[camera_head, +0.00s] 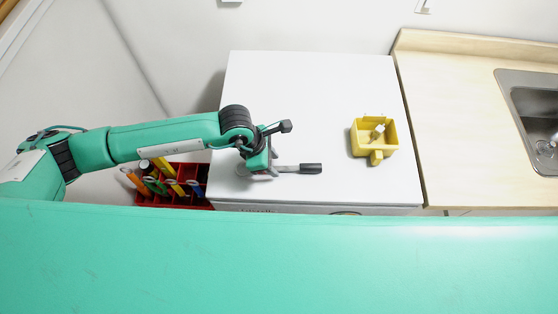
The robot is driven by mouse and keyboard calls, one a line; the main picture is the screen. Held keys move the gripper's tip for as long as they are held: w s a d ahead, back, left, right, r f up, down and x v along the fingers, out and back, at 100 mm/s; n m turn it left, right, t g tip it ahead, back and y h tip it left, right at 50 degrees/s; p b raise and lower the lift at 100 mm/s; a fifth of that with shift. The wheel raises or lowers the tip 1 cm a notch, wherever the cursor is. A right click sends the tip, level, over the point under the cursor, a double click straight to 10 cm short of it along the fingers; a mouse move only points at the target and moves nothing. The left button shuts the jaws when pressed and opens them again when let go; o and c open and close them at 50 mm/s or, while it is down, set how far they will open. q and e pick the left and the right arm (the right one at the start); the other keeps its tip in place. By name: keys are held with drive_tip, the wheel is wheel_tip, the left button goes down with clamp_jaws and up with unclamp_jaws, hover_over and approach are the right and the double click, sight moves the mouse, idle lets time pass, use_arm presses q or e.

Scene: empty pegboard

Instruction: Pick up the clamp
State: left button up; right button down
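The clamp (299,168) appears to be the grey bar with a dark handle on the white top, its handle pointing right. My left gripper (259,169) is at the clamp's left end and covers part of it. I cannot tell whether its fingers are around the clamp, touching it or only above it, nor whether they are open or shut. My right gripper is not in view.
The white top (310,90) is clear at the back. A yellow bin (358,141) with a small pale item inside stands to the right. A red holder (172,199) with several coloured tools is at the lower left. A wooden counter (450,120) with a sink (510,85) is at right.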

use_arm(q)
drive_tip(key=shift+p+x, duration=0.35)
drive_tip(key=shift+x, duration=0.9)
drive_tip(key=shift+c, duration=0.2)
clamp_jaws()
drive_tip(key=shift+w+d, duration=0.1)
drive_tip(key=shift+r, duration=0.15)
